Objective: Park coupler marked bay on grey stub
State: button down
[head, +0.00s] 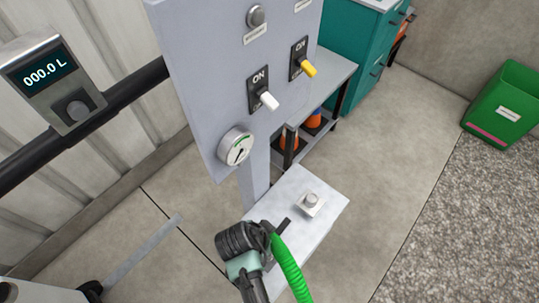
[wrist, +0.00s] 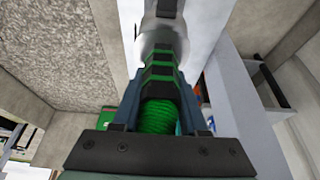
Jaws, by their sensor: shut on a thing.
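The grey stub (head: 311,200) stands upright on a small square plate on the pale shelf below the panel. My gripper (head: 268,238) is at the shelf's near left side, to the left of and nearer than the stub. In the wrist view my gripper (wrist: 160,100) is shut on the coupler (wrist: 163,72), which is dark with green bands. Its green hose (head: 288,265) hangs down beside the gripper in the head view. A pale grey round end shows beyond the fingers in the wrist view. The coupler appears apart from the stub. No marking on it is readable.
The shelf (head: 329,215) is otherwise clear around the stub. Above it is a grey panel (head: 215,85) with a white switch (head: 268,100), a yellow switch (head: 306,67) and a gauge (head: 236,146). A flow meter (head: 45,82) sits on a black pipe at left. A green bin (head: 505,105) stands far right.

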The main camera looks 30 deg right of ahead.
jog(key=shift+w+f+b, duration=0.1)
jog(key=shift+f+b, duration=3.2)
jog(key=shift+f, duration=1.15)
jog(key=shift+c, duration=2.2)
grip_release()
jog(key=shift+o, duration=0.4)
jog(key=p+v, duration=0.2)
jog(key=v, duration=1.1)
